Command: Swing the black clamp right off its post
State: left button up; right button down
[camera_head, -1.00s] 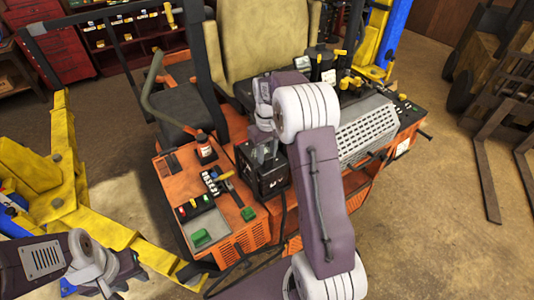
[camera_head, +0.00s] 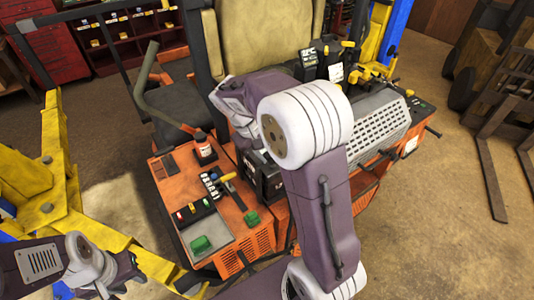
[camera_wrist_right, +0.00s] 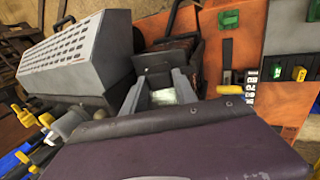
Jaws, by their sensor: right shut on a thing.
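My right gripper (camera_wrist_right: 160,88) shows in the right wrist view with its two grey fingers pointing at a dark piece, the black clamp (camera_wrist_right: 152,66), at their tips. It is shut on this piece. In the head view my right wrist hides the fingertips, the clamp and its post. A black battery box (camera_head: 262,178) stands just below the wrist, partly covered by the arm. My left gripper (camera_head: 124,271) is at the lower left of the head view, away from the battery; its jaw opening is unclear.
A grey slotted cover (camera_head: 376,133) is on the right. The seat (camera_head: 258,42) is behind. Yellow lift arms (camera_head: 62,170) stand at left.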

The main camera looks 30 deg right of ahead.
aim_at(266, 155)
jog(key=a+h+b, duration=0.1)
jog(key=h+b, duration=0.1)
jog(key=h, duration=0.1)
jog(key=shift+a, duration=0.35)
jog(key=a+h+b, duration=0.2)
jog(key=h+b, duration=0.1)
jog(key=shift+s+r+t+h+b, duration=0.1)
jog(key=shift+r+t+h+b, duration=0.1)
jog(key=shift+t+h+b, duration=0.1)
jog(key=shift+a+h+b, duration=0.6)
jog(key=shift+h+b, duration=0.45)
jog(key=shift+h, duration=0.05)
jog(key=shift+s+a+f+h+b, duration=0.15)
jog(key=shift+a+h+b, duration=0.5)
jog(key=shift+h+b, duration=0.55)
jog(key=c, duration=1)
grip_release()
jog(key=shift+o, duration=0.2)
jog(key=shift+a, duration=0.1)
